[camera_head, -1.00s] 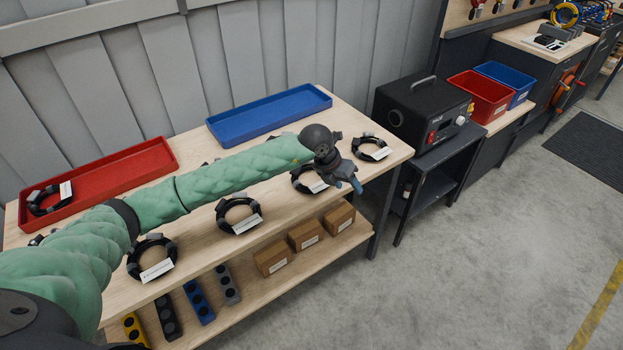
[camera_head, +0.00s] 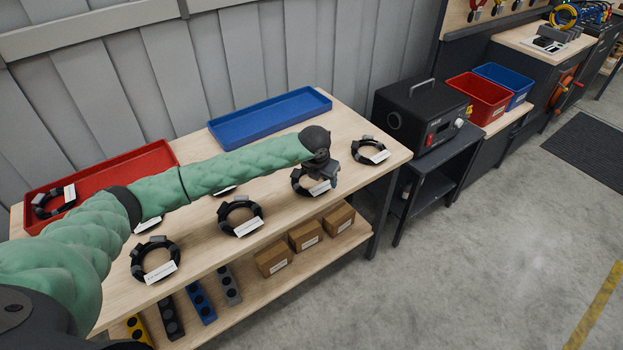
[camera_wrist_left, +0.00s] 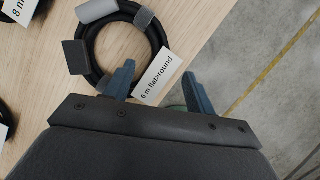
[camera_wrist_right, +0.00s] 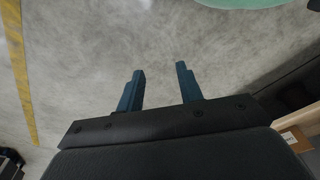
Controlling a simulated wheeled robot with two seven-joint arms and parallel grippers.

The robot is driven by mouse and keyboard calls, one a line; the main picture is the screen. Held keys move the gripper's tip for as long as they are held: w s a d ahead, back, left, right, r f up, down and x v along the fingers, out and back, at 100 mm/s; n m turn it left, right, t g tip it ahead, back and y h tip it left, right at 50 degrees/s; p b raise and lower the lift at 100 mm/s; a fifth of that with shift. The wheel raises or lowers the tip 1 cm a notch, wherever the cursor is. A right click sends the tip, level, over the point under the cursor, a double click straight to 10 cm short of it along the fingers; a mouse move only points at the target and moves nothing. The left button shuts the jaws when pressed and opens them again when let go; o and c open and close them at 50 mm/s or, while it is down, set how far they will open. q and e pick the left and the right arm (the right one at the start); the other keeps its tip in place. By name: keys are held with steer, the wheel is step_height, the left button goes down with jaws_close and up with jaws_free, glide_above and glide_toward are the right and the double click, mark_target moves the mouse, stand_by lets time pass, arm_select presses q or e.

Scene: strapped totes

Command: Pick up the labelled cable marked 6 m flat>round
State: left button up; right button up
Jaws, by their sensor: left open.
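The labelled cable, a black coil with grey and black clips, lies on the wooden table in the left wrist view (camera_wrist_left: 91,68). Its white label reads "6 m flat>round". In the head view the same coil (camera_head: 297,184) lies at the table's front edge, partly hidden by my left gripper (camera_head: 326,178). One finger overlaps the coil's edge in the picture; contact cannot be told. My right gripper (camera_wrist_right: 160,70) is open and empty above the floor.
Other labelled coils lie on the table, one right (camera_head: 369,150) and others left (camera_head: 240,212) (camera_head: 152,258). A red tray (camera_head: 130,165) holds a coil; a blue tray (camera_head: 268,118) is empty. Boxes (camera_head: 306,236) stand on the lower shelf. A black machine (camera_head: 420,112) stands right.

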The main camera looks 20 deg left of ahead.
mark_target(325, 184)
arm_select(q)
steer(key=shift+p+x, duration=0.65)
steer(key=shift+x, duration=0.95)
arm_select(e)
steer(key=shift+s+d+f, duration=0.2)
steer(key=shift+f, duration=0.4)
steer(key=shift+s+d+f, duration=0.25)
steer(key=shift+f, duration=0.4)
steer(key=shift+s+d+f, duration=0.2)
steer(key=shift+f, duration=0.4)
arm_select(q)
steer(key=shift+r, duration=0.1)
steer(key=c, duration=1.1)
steer(key=shift+w, duration=0.1)
jaws_close()
arm_select(e)
steer(key=shift+d, duration=0.1)
